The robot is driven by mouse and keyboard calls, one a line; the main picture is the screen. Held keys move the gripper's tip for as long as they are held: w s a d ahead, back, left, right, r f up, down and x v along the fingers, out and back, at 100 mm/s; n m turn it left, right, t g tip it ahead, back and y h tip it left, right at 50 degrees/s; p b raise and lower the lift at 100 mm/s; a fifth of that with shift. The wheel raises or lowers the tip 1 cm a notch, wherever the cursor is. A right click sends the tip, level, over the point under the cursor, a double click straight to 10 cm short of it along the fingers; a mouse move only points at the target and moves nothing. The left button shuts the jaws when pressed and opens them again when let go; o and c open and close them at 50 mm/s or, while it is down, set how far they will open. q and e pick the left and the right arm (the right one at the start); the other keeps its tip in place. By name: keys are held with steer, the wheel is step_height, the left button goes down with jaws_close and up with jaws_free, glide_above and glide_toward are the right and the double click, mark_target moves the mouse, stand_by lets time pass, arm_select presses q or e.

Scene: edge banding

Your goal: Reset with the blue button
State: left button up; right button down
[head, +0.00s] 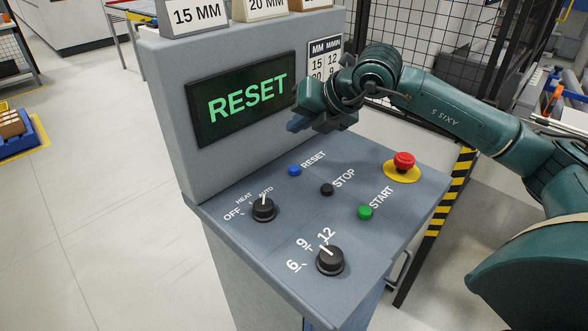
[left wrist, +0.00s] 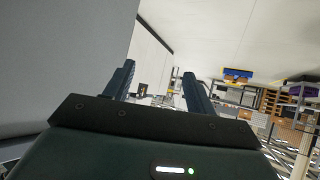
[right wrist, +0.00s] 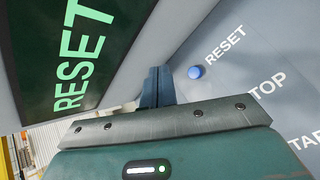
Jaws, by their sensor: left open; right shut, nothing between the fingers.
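The blue button (head: 294,170) is on the sloped control panel, left of the white RESET label. It also shows in the right wrist view (right wrist: 196,72), to the right of the fingertips. My right gripper (head: 298,124) is shut and empty, in front of the display and above the blue button, apart from it. Its closed fingers (right wrist: 158,84) show in the right wrist view. The display (head: 240,97) reads RESET in green letters. My left gripper (left wrist: 156,78) is open and empty beside a grey surface; it is not in the head view.
The panel (head: 298,205) also carries a black stop button (head: 327,188), a green start button (head: 365,212), a red emergency button (head: 404,161) on yellow and two black knobs (head: 263,209), (head: 330,260). Labelled blocks (head: 195,15) stand on top. A mesh fence (head: 440,50) is behind.

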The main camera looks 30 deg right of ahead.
steer(key=b, duration=0.3)
glide_above(298, 170)
step_height(298, 170, down, 6)
steer(key=shift+r, duration=0.2)
steer(key=shift+f, duration=0.35)
steer(key=shift+f+b, duration=0.35)
steer(key=shift+b, duration=0.25)
arm_select(q)
steer(key=shift+w+d+f+m+t+h, duration=0.1)
steer(key=shift+w+d+m+t+h, duration=0.25)
steer(key=shift+w+d+h, duration=0.35)
steer(key=shift+s+f, duration=0.15)
